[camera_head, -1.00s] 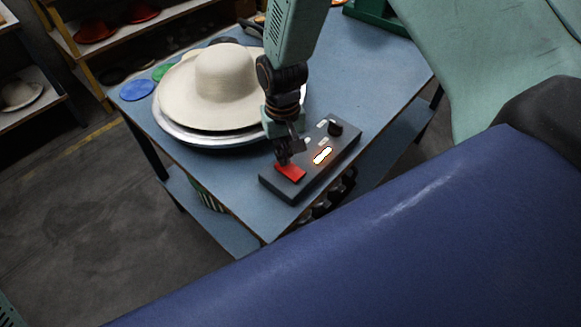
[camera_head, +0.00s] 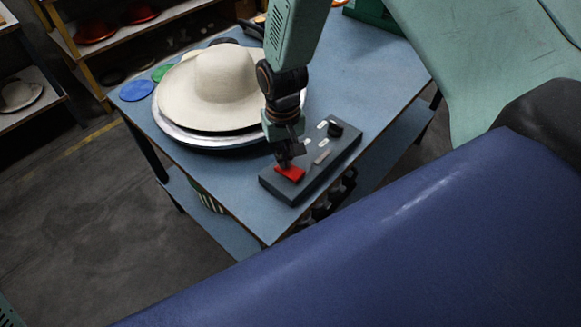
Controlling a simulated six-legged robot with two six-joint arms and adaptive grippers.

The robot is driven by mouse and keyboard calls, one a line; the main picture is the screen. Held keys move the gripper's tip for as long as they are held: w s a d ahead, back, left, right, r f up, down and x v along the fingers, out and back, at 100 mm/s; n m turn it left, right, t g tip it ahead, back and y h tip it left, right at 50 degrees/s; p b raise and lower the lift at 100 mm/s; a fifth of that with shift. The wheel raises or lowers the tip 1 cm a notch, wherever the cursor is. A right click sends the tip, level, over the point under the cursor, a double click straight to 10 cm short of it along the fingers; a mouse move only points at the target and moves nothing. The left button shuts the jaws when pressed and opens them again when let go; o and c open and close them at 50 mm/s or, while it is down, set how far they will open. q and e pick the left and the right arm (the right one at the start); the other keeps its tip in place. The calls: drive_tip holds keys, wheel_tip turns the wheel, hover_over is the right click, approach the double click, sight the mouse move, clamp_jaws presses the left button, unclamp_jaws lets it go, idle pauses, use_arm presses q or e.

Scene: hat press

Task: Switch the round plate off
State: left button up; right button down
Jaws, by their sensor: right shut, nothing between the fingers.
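The round plate (camera_head: 185,137) lies on the blue table, with a cream wide-brimmed hat (camera_head: 222,78) on top of it. In front and to the right is a dark control box (camera_head: 318,165) with a red switch (camera_head: 291,174), a black knob and small light panels. The long light (camera_head: 322,157) on the box is dull, not glowing. My right gripper (camera_head: 284,163) is shut, pointing down with its tips at the red switch, seemingly touching it. It holds nothing. My left gripper is not in view.
Blue and green discs (camera_head: 137,91) lie at the table's left edge. A shelf with hats (camera_head: 96,28) stands at the back left. A green thing (camera_head: 372,12) is at the far table edge. Bare table (camera_head: 385,75) is free to the right.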

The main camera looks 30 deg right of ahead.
wheel_tip(320, 180, up, 7)
drive_tip(key=p, duration=0.6)
drive_tip(key=shift+f, duration=0.1)
idle(0.4)
drive_tip(key=shift+s+f, duration=0.1)
drive_tip(key=shift+f, duration=0.05)
drive_tip(key=s+f, duration=0.4)
drive_tip(key=s, duration=0.1)
drive_tip(key=s+f, duration=0.1)
drive_tip(key=s, duration=0.1)
drive_tip(key=shift+s+f, duration=0.2)
drive_tip(key=shift+f, duration=0.2)
drive_tip(key=s+f+n, duration=0.1)
drive_tip(key=s+f, duration=0.1)
drive_tip(key=s, duration=0.8)
drive_tip(key=s+f+n, duration=0.1)
drive_tip(key=s+f, duration=0.1)
drive_tip(key=s, duration=0.8)
wheel_tip(320, 180, down, 15)
drive_tip(key=b, duration=1.5)
drive_tip(key=shift+s+f, duration=0.2)
drive_tip(key=shift+s, duration=0.1)
